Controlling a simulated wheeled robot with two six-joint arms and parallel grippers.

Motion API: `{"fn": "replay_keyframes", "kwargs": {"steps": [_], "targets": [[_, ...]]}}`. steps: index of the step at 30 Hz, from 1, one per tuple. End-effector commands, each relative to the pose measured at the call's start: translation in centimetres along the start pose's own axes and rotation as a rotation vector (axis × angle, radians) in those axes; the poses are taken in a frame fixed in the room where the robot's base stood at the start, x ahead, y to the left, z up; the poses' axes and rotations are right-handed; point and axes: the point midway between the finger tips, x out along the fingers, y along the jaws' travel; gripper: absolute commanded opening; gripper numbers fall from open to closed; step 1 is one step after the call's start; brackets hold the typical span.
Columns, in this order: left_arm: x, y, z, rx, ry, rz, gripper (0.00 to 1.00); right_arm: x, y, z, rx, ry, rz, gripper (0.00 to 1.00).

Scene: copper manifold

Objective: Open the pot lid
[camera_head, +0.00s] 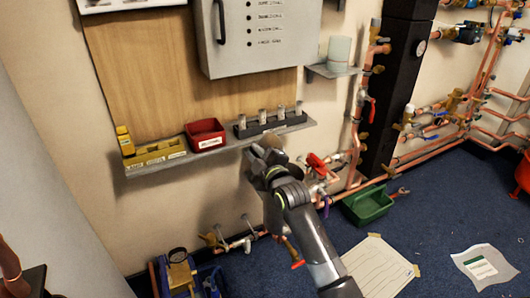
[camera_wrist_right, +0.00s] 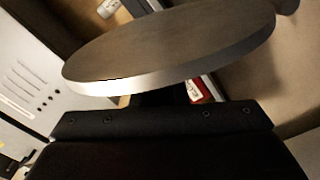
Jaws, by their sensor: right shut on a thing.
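My right gripper (camera_head: 262,158) is at the wall, just below the front edge of the shelf, and is shut on a round disc. In the right wrist view this disc (camera_wrist_right: 175,45) is dark and flat on its face with a pale metal rim, and it fills the upper middle. It looks like a lid, but I cannot tell for sure. In the head view only a small brownish part of it (camera_head: 270,141) shows beyond the gripper. The fingertips are hidden in the right wrist view. I cannot make out a pot in either view.
A wall shelf (camera_head: 230,143) holds a red bin (camera_head: 205,132), yellow boxes (camera_head: 140,150) and a dark rack (camera_head: 270,123). A grey cabinet (camera_head: 258,38) hangs above. Copper pipes with valves (camera_head: 365,100) run at right. A green tray (camera_head: 368,205) lies on the blue floor.

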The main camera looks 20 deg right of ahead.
Motion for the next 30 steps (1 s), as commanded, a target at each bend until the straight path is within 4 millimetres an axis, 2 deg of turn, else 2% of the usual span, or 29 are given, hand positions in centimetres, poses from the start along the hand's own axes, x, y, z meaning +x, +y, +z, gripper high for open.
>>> {"fn": "replay_keyframes", "kwargs": {"steps": [6, 15, 30], "targets": [[-0.3, 0.2, -0.4, 0.0, 0.021, 0.01, 0.36, 0.0, -1.5, -1.4, -0.172, 0.002, 0.0, 0.0], [-0.8, 0.3, -0.7, 0.003, 0.039, 0.016, 0.36, 0.0, -2.8, -2.3, -0.333, 0.001, -0.001, 0.0], [-1.0, 0.3, -0.7, 0.005, 0.044, 0.017, 0.36, 0.0, -3.3, -2.5, -0.396, 0.001, -0.001, 0.0]]}}
